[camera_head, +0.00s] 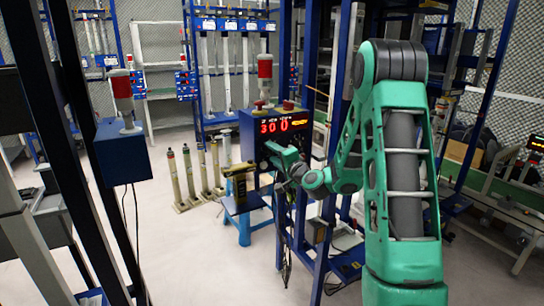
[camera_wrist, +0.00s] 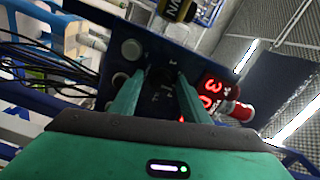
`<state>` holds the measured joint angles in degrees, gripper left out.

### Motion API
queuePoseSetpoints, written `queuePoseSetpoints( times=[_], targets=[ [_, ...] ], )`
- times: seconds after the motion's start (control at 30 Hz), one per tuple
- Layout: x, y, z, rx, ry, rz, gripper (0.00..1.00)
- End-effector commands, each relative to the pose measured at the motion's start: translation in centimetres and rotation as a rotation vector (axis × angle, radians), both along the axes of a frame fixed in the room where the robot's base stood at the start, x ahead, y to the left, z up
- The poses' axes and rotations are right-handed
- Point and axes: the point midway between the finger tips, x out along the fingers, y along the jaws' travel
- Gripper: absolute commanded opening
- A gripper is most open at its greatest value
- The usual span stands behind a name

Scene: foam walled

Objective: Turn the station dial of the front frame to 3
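The front frame's blue control box (camera_head: 258,130) shows a red lit display (camera_head: 274,126) reading about 300. In the wrist view the box face (camera_wrist: 155,50) appears tilted, with part of the red digits (camera_wrist: 212,90) to the right of my fingers. The station dial seems to be the dark round knob (camera_wrist: 160,88) between my two fingers, with small pale marks near it; its setting is too dark to read. My gripper (camera_head: 272,158) is at the lower part of the box face. In the wrist view its fingers (camera_wrist: 162,78) stand apart around the knob; contact is unclear.
A red-topped signal lamp (camera_head: 265,77) stands on the box. Blue uprights (camera_head: 309,80) rise close to my arm. A second lamp box (camera_head: 122,150) is at left. Open floor (camera_head: 190,255) lies left of the frame.

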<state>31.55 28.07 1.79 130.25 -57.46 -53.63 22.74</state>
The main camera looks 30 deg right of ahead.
Motion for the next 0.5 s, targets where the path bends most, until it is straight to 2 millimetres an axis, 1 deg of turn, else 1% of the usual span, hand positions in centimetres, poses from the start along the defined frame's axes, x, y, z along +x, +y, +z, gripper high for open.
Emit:
queuePoseSetpoints(
  times=[0.17, 0.27, 0.37, 0.5],
  targets=[
    [0.0, 0.0, 0.1, -0.001, -0.002, 0.000, 0.42],
    [-0.3, -0.1, 0.1, 0.000, -0.001, -0.002, 0.42],
    [-1.2, -0.2, 0.1, 0.001, -0.001, -0.003, 0.42],
    [-3.5, -0.2, 0.0, 0.003, 0.001, -0.004, 0.42]
  ],
)
